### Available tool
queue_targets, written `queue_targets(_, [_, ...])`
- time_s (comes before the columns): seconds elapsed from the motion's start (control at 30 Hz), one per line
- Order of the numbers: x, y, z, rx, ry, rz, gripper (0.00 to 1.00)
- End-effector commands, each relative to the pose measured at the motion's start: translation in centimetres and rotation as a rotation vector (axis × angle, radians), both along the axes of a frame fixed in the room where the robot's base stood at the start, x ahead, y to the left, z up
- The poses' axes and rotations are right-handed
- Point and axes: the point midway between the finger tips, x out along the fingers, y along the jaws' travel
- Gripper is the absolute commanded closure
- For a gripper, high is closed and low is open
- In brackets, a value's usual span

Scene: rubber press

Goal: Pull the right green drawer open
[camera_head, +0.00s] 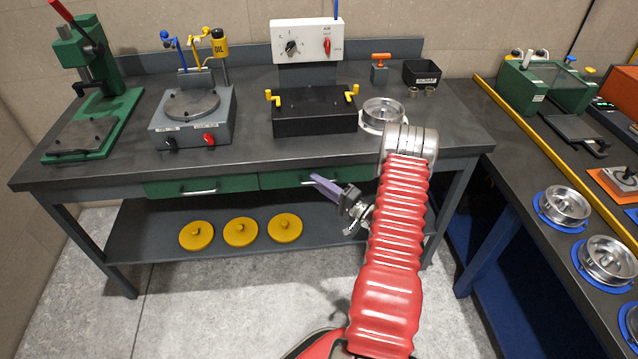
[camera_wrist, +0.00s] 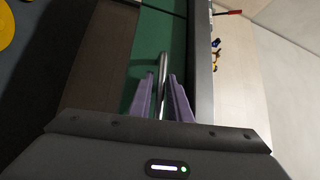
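The right green drawer (camera_head: 275,181) sits under the front edge of the grey workbench and looks closed. Its front also fills the middle of the wrist view (camera_wrist: 142,45). Its silver bar handle (camera_wrist: 163,68) runs away from me there; in the head view my gripper hides most of it. My gripper (camera_head: 316,181) is at this handle, with its purple fingers pointing left at the drawer front. In the wrist view the two fingers (camera_wrist: 161,77) stand on either side of the bar, with narrow gaps visible. Whether either finger touches it is not clear.
The left green drawer (camera_head: 165,188) is beside it and looks closed. The lower shelf (camera_head: 150,225) holds three yellow discs (camera_head: 241,232). A second bench (camera_head: 560,150) with several machines and metal moulds stands at the right. The floor in front is clear.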

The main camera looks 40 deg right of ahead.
Motion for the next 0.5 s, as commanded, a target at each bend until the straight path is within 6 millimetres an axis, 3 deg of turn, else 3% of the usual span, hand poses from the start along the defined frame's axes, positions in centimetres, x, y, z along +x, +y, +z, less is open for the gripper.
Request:
queue_targets(0.23, [0.07,-0.01,0.02,0.0,0.0,-0.001,0.83])
queue_targets(0.5, [0.05,0.0,-0.02,0.0,0.001,-0.001,1.0])
